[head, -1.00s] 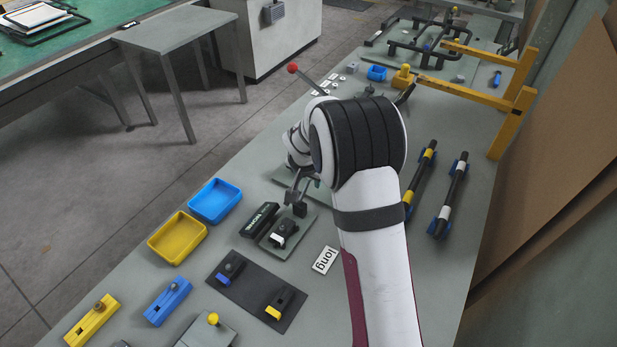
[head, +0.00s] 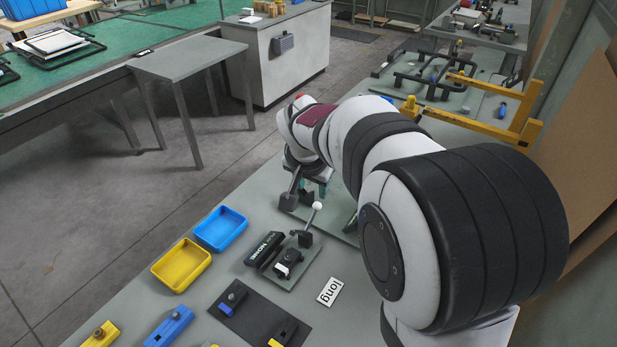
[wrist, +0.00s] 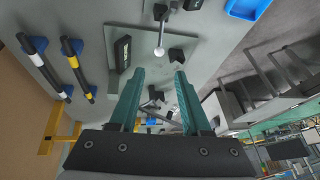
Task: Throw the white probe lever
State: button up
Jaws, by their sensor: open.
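The white probe lever (head: 317,206) is a thin rod with a white ball tip, rising from a small plate with black blocks on the bench. In the wrist view its white ball (wrist: 159,51) shows just past the fingertips, midway between them. My gripper (head: 323,188) is just beyond the ball in the head view, with its teal fingers pointing down. In the wrist view my gripper (wrist: 159,72) has its two teal fingers spread apart, with nothing clasped. I cannot tell whether the ball lies within the finger depth. My arm hides part of the bench behind it.
A black label block (head: 264,249) and a dark knob (head: 288,263) stand close to the lever. Blue (head: 222,229) and yellow (head: 181,264) trays are to the left. A yellow frame (head: 490,120) stands at the back right. Striped bars (wrist: 77,68) lie on the bench.

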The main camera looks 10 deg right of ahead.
jog(key=shift+c, duration=0.6)
jog(key=d+f+m+y, duration=0.1)
jog(key=f+m, duration=0.2)
jog(key=s+d+f+m+g+y, duration=0.1)
jog(key=f+m+y, duration=0.1)
jog(key=f+m, duration=0.1)
jog(key=s+d+f+m+g+y, duration=0.1)
jog(key=f+m, duration=0.2)
jog(key=shift+d+f, duration=0.15)
jog(key=shift+d, duration=0.15)
grip_shut()
jog(key=w+d+f+m+t+y, duration=0.35)
jog(key=d+m, duration=0.25)
jog(key=m, duration=0.4)
jog(key=shift+h, duration=0.35)
jog(key=x, duration=0.9)
jog(key=shift+w+a+f, duration=0.1)
jog(key=shift+a+f, duration=0.1)
jog(key=shift+f, duration=0.15)
notch_tip(320, 180, up, 3)
jog(key=shift+a+r, duration=0.1)
jog(key=shift+a, duration=0.05)
jog(key=shift+a+r, duration=0.15)
jog(key=shift+r, duration=0.4)
jog(key=shift+r, duration=0.2)
